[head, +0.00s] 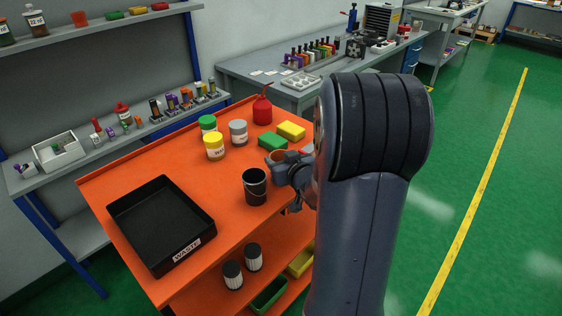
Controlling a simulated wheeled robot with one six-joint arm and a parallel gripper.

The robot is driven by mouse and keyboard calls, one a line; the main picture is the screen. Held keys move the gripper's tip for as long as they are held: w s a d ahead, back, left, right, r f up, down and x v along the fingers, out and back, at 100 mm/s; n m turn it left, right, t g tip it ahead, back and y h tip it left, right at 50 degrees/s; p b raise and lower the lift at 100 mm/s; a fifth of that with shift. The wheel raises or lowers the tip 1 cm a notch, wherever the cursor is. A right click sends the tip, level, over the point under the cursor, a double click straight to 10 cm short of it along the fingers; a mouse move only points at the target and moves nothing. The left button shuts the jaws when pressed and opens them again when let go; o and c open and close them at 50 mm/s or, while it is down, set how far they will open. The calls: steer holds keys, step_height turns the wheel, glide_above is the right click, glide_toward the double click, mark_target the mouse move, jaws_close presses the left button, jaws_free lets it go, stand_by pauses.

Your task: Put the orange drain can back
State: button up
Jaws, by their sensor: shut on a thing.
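The orange drain can (276,156) shows only in part, its rim and upper side just behind my gripper on the orange cart top. My gripper (277,171) is shut on it, and my fingers and wrist hide its lower part. I cannot tell whether its base touches the cart top. A black bucket (255,188) with a thin wire handle stands upright right beside my gripper, in front and to the left.
The orange cart (221,228) also bears a black waste tray (203,252), green and yellow sponges, a red oil can (262,109) and several lidded jars. Black filters and bins sit on its lower shelf. My arm hides the cart's right side.

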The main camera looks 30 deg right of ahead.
steer(key=o, duration=0.6)
steer(key=shift+f, duration=0.15)
steer(key=o, duration=0.5)
steer(key=shift+r, duration=0.25)
steer(key=shift+s+r, duration=0.15)
steer(key=shift+s, duration=0.2)
steer(key=shift+p+v, duration=0.75)
steer(key=shift+v, duration=4.9)
steer(key=shift+w, duration=0.1)
